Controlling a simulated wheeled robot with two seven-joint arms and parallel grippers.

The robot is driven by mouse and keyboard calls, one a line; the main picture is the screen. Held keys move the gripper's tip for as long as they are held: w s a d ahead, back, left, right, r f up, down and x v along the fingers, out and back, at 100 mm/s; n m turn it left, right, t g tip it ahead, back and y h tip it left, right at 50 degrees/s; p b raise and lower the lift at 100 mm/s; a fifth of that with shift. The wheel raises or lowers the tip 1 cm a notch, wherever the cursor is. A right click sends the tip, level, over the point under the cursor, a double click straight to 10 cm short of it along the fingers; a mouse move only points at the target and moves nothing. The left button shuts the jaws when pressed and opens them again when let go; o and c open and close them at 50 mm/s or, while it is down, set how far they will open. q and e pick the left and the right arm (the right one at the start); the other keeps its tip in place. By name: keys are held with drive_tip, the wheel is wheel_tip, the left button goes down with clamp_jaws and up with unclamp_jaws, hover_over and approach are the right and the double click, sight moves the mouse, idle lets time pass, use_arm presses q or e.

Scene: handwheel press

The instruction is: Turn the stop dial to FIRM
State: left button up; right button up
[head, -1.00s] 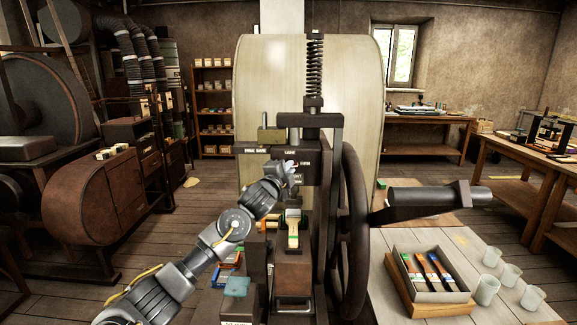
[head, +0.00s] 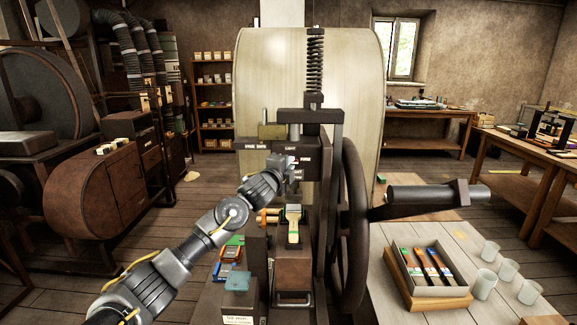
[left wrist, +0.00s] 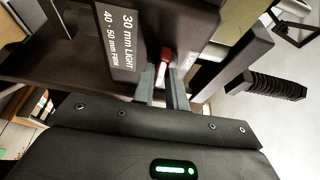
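The press's dark head block (head: 300,150) carries small white labels. In the left wrist view the labels on the block (left wrist: 185,20) read "30 mm LIGHT" and "40 - 50 mm FIRM". The stop dial's red pointer (left wrist: 163,70) sticks out below the block, beside these labels. My left gripper (head: 290,168) is at the front of the block. In the left wrist view its two narrow fingers (left wrist: 162,92) are close together, one on each side of the red pointer, and look shut on it. In the head view my gripper hides the dial. My right gripper is not in view.
The handwheel (head: 353,230) stands just right of the press head. A dark grey cylinder (head: 425,198) extends right of it. A tray of coloured-handled tools (head: 435,290) and several cups (head: 486,278) stand on the right table. A teal block (head: 238,281) sits lower left.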

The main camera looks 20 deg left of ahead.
use_arm(q)
drive_tip(key=o, duration=0.3)
drive_tip(key=shift+o, duration=0.2)
drive_tip(key=s+a+b, duration=0.1)
drive_tip(key=s+b, duration=0.2)
drive_tip(key=s, duration=0.7)
drive_tip(key=shift+s+a, duration=0.35)
drive_tip(key=shift+s, duration=0.05)
